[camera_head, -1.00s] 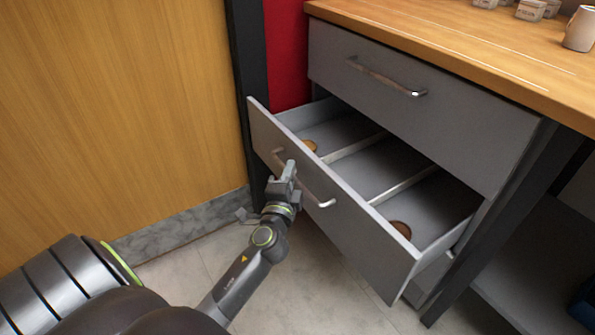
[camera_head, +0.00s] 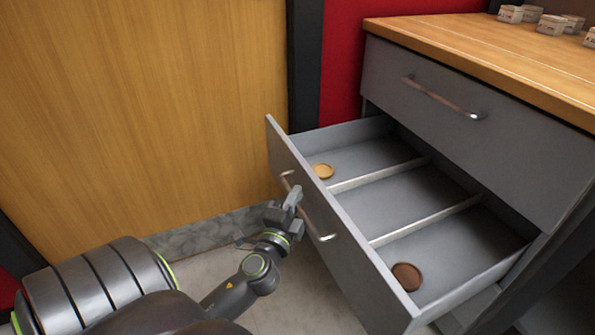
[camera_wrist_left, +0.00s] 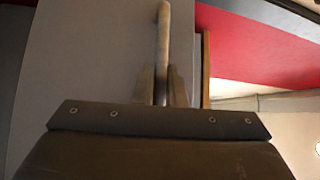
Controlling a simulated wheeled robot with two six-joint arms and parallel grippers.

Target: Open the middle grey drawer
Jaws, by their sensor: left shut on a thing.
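The middle grey drawer (camera_head: 352,262) stands pulled well out from the cabinet in the head view. Its inside shows compartments split by two light dividers. My left gripper (camera_head: 292,196) is shut on the drawer's metal bar handle (camera_head: 318,228). In the left wrist view the handle (camera_wrist_left: 163,40) runs up from between the two fingers (camera_wrist_left: 164,88), along the grey drawer front (camera_wrist_left: 100,60). My right gripper is not in view.
The closed top drawer (camera_head: 450,130) is above, under a wooden worktop (camera_head: 470,45) with small boxes. A wooden panel (camera_head: 140,110) stands at the left.

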